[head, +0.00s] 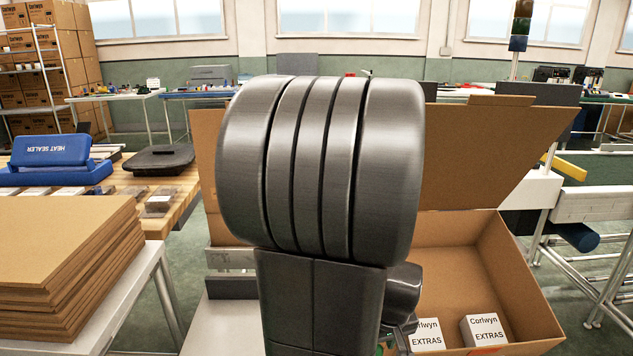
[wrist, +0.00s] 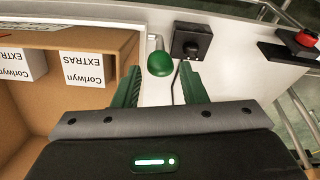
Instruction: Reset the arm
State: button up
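My gripper (wrist: 159,68) shows in the wrist view with its two green fingers spread apart and nothing between them. It is over a white surface (wrist: 230,62), beside the open cardboard box. A green rounded knob on a pale stem (wrist: 160,63) shows just past the fingertips; I cannot tell the gap between them. In the head view my dark grey arm stands folded up close to the camera, filling the middle.
An open cardboard box (head: 535,300) holds white Corlwyn EXTRAS cartons (head: 484,330). A black switch box (wrist: 191,42) and a red button (wrist: 305,38) sit near the gripper. Flat cardboard (head: 65,265) is stacked at left; a blue heat sealer (head: 55,160) is behind. A conveyor frame (head: 600,205) stands right.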

jog(key=b+x, duration=0.1)
jog(key=x, duration=0.5)
jog(key=shift+f+b, duration=0.2)
jog(key=shift+b, duration=0.2)
jog(key=shift+w+a+r+p, duration=0.1)
jog(key=shift+w+r+p, duration=0.1)
jog(key=shift+w+p, duration=0.65)
jog(key=shift+w+g+p, duration=0.35)
jog(key=shift+w+g, duration=0.15)
jog(key=shift+w, duration=0.55)
jog(key=shift+a, duration=0.1)
